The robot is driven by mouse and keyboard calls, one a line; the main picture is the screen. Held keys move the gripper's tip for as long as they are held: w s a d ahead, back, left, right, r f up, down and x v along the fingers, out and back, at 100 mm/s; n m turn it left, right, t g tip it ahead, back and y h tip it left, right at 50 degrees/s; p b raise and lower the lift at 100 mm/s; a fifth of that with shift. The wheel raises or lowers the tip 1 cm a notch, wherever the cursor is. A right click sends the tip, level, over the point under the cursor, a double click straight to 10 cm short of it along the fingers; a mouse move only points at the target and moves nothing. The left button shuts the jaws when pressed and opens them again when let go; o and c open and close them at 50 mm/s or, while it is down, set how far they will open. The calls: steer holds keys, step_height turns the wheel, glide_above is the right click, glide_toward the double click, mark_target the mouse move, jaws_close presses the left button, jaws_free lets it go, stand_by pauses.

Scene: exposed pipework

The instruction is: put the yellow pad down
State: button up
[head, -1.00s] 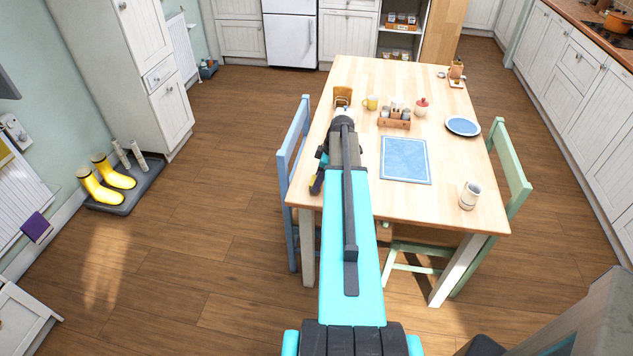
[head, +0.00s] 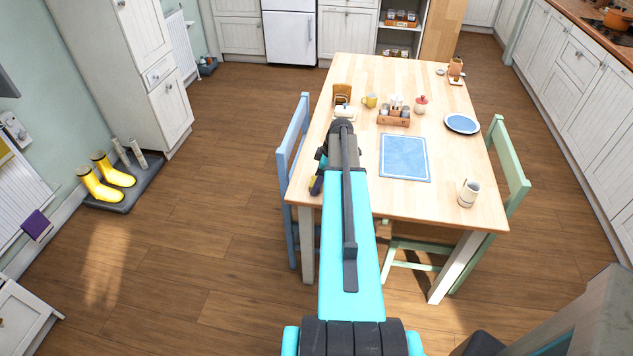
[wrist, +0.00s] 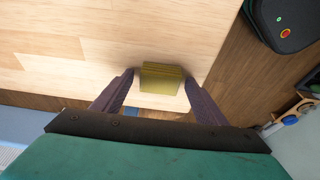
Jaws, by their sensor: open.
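The yellow pad (wrist: 161,78) is a small square block lying on the light wooden table (wrist: 60,80), close to the table's edge in the wrist view. My gripper (wrist: 159,82) is open around it, one finger on each side. A narrow gap shows between the pad and each finger. In the head view my gripper (head: 317,172) is over the table's left edge, partly hidden by my arm. A small yellow patch shows beside it there, too small to tell apart.
A blue placemat (head: 405,157), a white mug (head: 469,194), a condiment caddy (head: 394,117), a yellow mug (head: 370,101) and a blue plate (head: 462,124) are on the table. A blue chair (head: 293,145) stands close at the left edge, a green chair (head: 511,165) at the right.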

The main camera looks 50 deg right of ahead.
steer(key=shift+r, duration=0.25)
steer(key=b+v, duration=0.3)
steer(key=v, duration=0.8)
steer(key=shift+s+r+b, duration=0.15)
steer(key=shift+r+b, duration=0.15)
steer(key=shift+r, duration=0.1)
steer(key=shift+d, duration=0.1)
stand_by(0.5)
